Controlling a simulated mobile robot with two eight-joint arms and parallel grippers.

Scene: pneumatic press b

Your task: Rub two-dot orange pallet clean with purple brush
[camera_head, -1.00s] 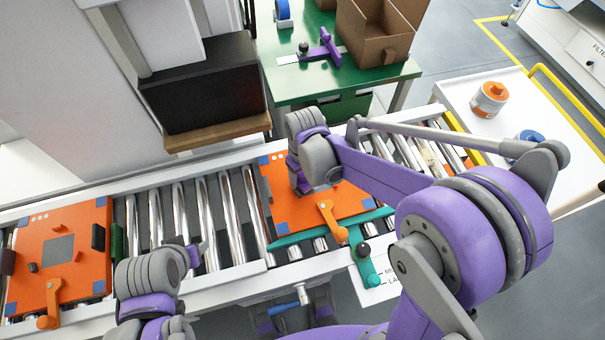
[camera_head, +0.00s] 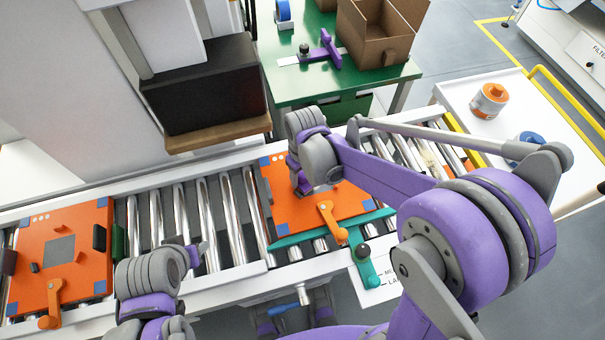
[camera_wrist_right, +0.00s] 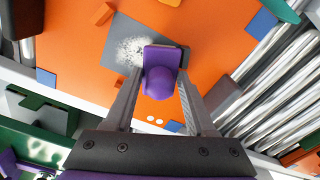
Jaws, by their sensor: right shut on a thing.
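The two-dot orange pallet (camera_head: 345,203) lies on the roller conveyor, with a grey plate in its middle. In the right wrist view the pallet (camera_wrist_right: 75,35) shows two white dots near its edge. White powder (camera_wrist_right: 128,48) lies on the grey plate (camera_wrist_right: 118,29). My right gripper (camera_wrist_right: 160,78) is shut on the purple brush (camera_wrist_right: 162,80), which is over the plate beside the powder; whether it touches cannot be told. In the head view the right gripper (camera_head: 303,190) hides the brush. My left gripper (camera_head: 196,251) is over the rollers at lower left; its fingers are unclear.
A three-dot orange pallet (camera_head: 92,230) lies on the conveyor at left. A teal-handled stop (camera_head: 365,265) stands at the conveyor's front edge by the two-dot pallet. A black block on a wooden board (camera_head: 205,85) hangs behind. A green table (camera_head: 380,78) holds a cardboard box (camera_head: 375,35).

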